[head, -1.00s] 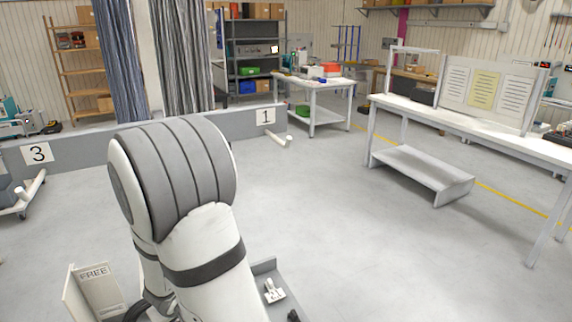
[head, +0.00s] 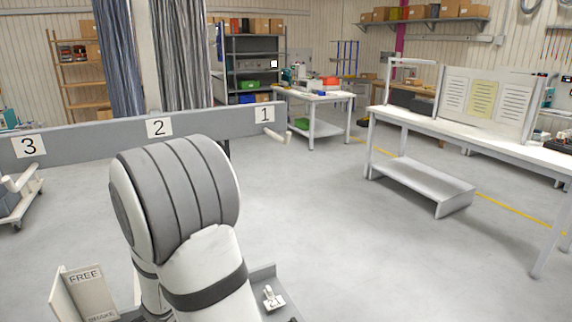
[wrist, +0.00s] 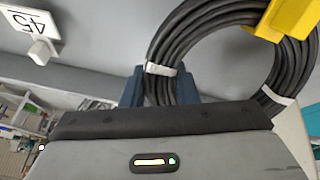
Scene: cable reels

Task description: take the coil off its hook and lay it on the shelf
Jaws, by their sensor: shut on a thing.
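A black cable coil (wrist: 222,45) with white ties fills the upper right of the wrist view. My gripper (wrist: 160,82) has its blue fingers on both sides of the coil's lower left strand, near a white tie, and is shut on it. A yellow piece (wrist: 289,17) overlaps the coil at upper right; whether it is a hook or a tag I cannot tell. The coil and gripper do not show in the head view, where my arm stands in front. Which shelf is meant is not clear; a low white shelf (head: 421,181) sits under the right bench.
A grey rail (head: 95,143) carries labels 1, 2 and 3; a bare white peg (head: 276,135) sticks out near label 1. A white bench (head: 460,128) stands at right, a white table (head: 312,97) behind, grey shelving (head: 255,65) at back. The middle floor is clear.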

